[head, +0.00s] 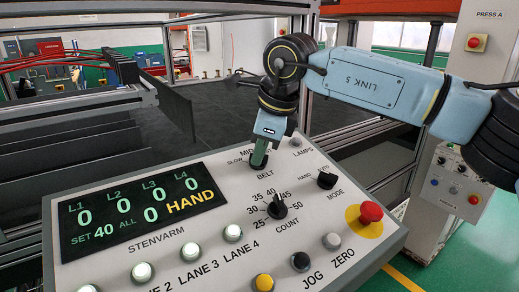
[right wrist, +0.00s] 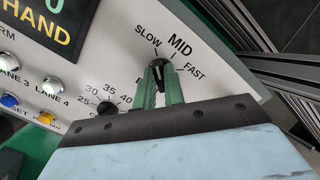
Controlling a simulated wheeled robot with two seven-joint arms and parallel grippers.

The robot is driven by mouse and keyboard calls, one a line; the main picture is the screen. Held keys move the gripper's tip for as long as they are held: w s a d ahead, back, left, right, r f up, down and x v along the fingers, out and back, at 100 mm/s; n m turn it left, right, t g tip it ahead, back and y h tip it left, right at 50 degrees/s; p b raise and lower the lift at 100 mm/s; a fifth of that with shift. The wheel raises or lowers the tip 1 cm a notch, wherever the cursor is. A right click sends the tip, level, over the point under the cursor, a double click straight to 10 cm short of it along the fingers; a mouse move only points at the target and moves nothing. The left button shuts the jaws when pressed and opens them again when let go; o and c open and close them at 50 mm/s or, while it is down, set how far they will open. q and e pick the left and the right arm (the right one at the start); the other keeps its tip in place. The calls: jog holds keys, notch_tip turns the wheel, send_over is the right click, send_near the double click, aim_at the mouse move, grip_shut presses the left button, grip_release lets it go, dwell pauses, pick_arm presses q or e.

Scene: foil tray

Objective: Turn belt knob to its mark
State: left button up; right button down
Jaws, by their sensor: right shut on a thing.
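The belt knob (right wrist: 158,74) is a small dark knob on the sloped light-grey control panel (head: 320,228). SLOW, MID and FAST are printed around it in the right wrist view. My right gripper (head: 260,160) reaches down to it from above, at the top edge of the panel. Its green fingers are shut on the knob, one on each side. The fingers cover most of the knob, so I cannot tell exactly which label it points to. In the head view the gripper hides the knob and part of the label MID. My left gripper is not in view.
The count knob (head: 277,207), mode knob (head: 327,180), red emergency button (head: 371,212) and several lit lane buttons (head: 233,232) stand up from the panel. The display (head: 140,208) reads HAND and SET 40. A dark conveyor (head: 215,110) with metal framing lies behind.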

jog(key=shift+r, duration=0.1)
dwell(0.4)
jog(key=c, duration=1.5)
grip_release()
jog(key=b+v, duration=0.1)
jog(key=v, duration=1.2)
jog(key=shift+r+b, duration=0.15)
jog(key=shift+b, duration=0.2)
